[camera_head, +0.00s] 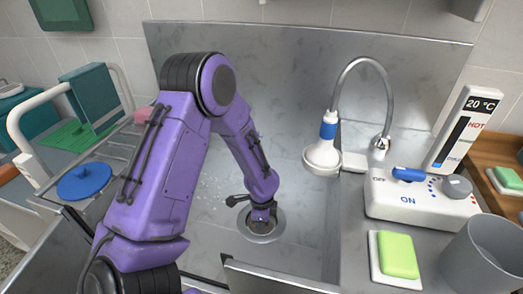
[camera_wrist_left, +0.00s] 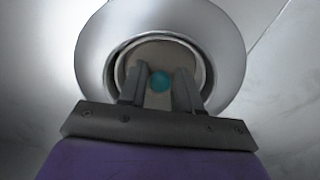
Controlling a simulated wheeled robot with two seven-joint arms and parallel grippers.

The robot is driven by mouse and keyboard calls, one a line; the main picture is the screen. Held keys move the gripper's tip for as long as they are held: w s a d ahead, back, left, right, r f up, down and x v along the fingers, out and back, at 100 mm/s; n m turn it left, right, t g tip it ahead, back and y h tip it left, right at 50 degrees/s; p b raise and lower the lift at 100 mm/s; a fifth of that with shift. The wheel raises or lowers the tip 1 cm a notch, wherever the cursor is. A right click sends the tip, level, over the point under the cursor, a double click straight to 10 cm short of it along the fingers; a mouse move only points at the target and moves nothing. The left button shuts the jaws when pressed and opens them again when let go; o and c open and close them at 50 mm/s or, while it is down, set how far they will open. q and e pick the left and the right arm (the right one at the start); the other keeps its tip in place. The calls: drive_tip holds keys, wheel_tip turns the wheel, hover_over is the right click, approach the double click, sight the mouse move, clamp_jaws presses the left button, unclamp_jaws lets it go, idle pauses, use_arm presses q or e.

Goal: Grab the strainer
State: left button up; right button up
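The strainer (camera_wrist_left: 160,52) sits in the round metal drain at the bottom of the sink, with a small teal knob (camera_wrist_left: 160,82) at its middle. In the head view my left gripper (camera_head: 262,215) points down over the drain (camera_head: 262,236) and hides most of the strainer. In the left wrist view the two fingers of my left gripper (camera_wrist_left: 160,74) stand apart, one on each side of the knob, with a narrow gap showing. I cannot tell how far above the strainer the fingertips are. My right gripper is not in view.
A faucet with a white shower head (camera_head: 323,156) hangs over the sink's right side. A white control box (camera_head: 422,202), a green sponge (camera_head: 398,254) and a grey cup (camera_head: 481,262) stand on the right. A white rack (camera_head: 40,108) and blue disc (camera_head: 84,182) are on the left.

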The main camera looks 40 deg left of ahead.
use_arm(q)
drive_tip(key=shift+f, duration=0.2)
drive_tip(key=shift+r, duration=0.1)
drive_tip(key=shift+c, duration=0.3)
clamp_jaws()
